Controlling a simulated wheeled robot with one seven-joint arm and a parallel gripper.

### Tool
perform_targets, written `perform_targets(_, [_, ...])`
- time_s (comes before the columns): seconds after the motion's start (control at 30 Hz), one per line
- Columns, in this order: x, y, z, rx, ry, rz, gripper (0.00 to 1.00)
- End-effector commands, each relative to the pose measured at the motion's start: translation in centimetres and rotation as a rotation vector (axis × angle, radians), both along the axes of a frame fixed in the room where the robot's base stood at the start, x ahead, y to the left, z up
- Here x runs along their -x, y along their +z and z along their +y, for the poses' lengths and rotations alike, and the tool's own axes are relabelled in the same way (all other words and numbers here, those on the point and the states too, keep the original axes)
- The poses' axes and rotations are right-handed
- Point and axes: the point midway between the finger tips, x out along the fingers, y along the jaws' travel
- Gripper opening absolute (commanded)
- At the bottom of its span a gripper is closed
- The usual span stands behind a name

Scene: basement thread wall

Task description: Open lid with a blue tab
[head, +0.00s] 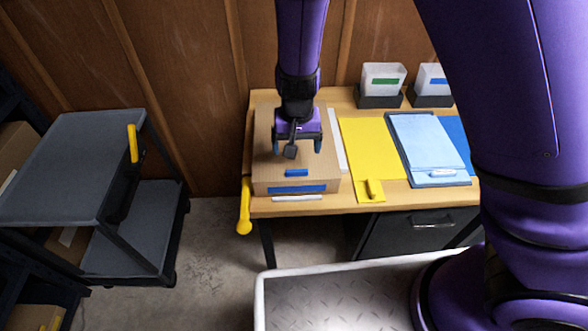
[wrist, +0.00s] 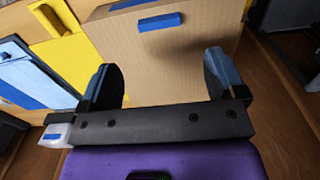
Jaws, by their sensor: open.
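A cardboard box (head: 262,165) with a flat lid stands at the left end of the wooden table. A small blue tab (head: 296,173) sits on its lid near the front edge. The tab also shows in the wrist view (wrist: 160,21), ahead of my fingers. A blue strip (head: 297,189) marks the box's front face. My gripper (head: 297,148) is open and empty, pointing down over the lid, behind the tab in the head view. In the wrist view, my gripper (wrist: 164,78) has its two fingers wide apart, with only cardboard between them. The inside of the box is hidden.
A yellow panel (head: 370,145) and a light-blue clipboard (head: 420,140) lie right of the box. White bins (head: 383,78) stand at the back. A yellow handle (head: 244,205) hangs at the table's left edge. A grey cart (head: 70,165) stands left, with open floor between.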

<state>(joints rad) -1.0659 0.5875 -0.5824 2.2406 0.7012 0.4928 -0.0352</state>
Motion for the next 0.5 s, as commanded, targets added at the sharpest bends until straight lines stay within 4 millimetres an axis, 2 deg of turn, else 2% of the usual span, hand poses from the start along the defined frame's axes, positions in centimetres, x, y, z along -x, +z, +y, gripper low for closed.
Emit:
perform_targets(0.3, [0.0,-5.8,-0.1,0.004,0.000,0.004,0.89])
perform_targets(0.5, [0.1,-8.2,0.0,0.003,0.004,0.004,0.89])
